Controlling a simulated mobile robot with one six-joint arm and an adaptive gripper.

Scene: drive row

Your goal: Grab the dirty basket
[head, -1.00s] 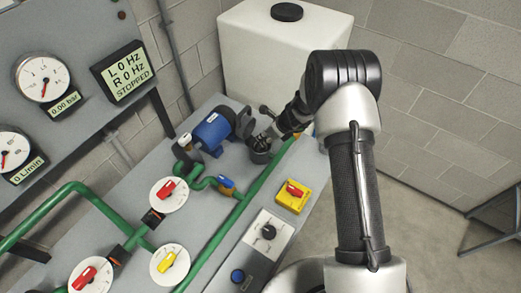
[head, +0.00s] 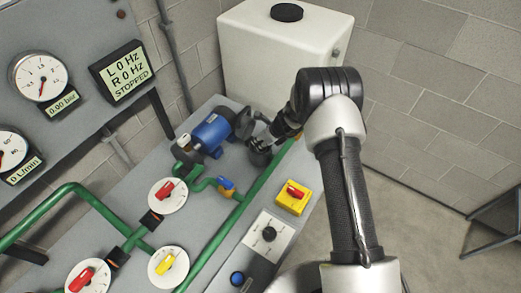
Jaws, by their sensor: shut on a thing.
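My gripper (head: 267,139) is at the far end of the bench, just right of the blue motor (head: 211,132). It points down and left over a dark round strainer pot (head: 259,158) on the green pipe. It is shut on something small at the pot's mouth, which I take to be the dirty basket. The basket is hidden by my fingers and wrist, so its dirt and how far it sits in the pot cannot be made out. A dark round part (head: 244,122) stands next to my gripper on the left.
A white tank (head: 285,60) stands close behind my gripper. Green pipes (head: 214,243) with red and yellow valve handles run along the bench. A yellow box with a red switch (head: 293,197) sits to the right. The panel display (head: 124,71) reads STOPPED. Open floor lies right.

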